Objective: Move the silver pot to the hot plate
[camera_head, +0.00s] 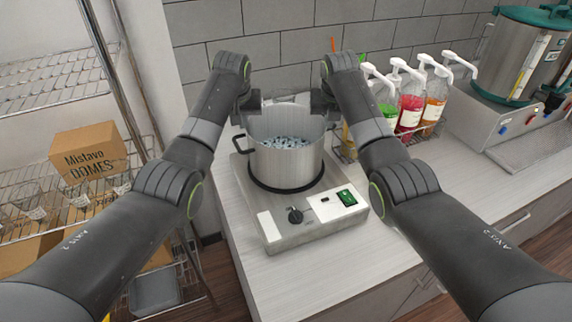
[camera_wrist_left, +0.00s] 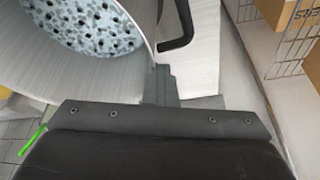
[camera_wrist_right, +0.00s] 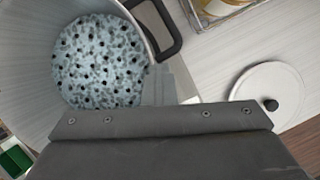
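The silver pot (camera_head: 283,163) stands upright on the hot plate (camera_head: 290,232), its base over the dark round heating surface. It holds a pale mass with dark pieces, and it also shows in the left wrist view (camera_wrist_left: 125,75) and right wrist view (camera_wrist_right: 35,60). My left gripper (camera_head: 252,101) is at the pot's far left rim, and my right gripper (camera_head: 321,103) is at its far right rim. In both wrist views the closed-up fingers meet the rim beside a black handle, and the wall seems pinched between them. The fingertips are partly hidden.
Pump bottles (camera_head: 411,108) stand in a rack at right, near a large metal dispenser (camera_head: 515,55). A wire shelf with cardboard boxes (camera_head: 88,153) is at left.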

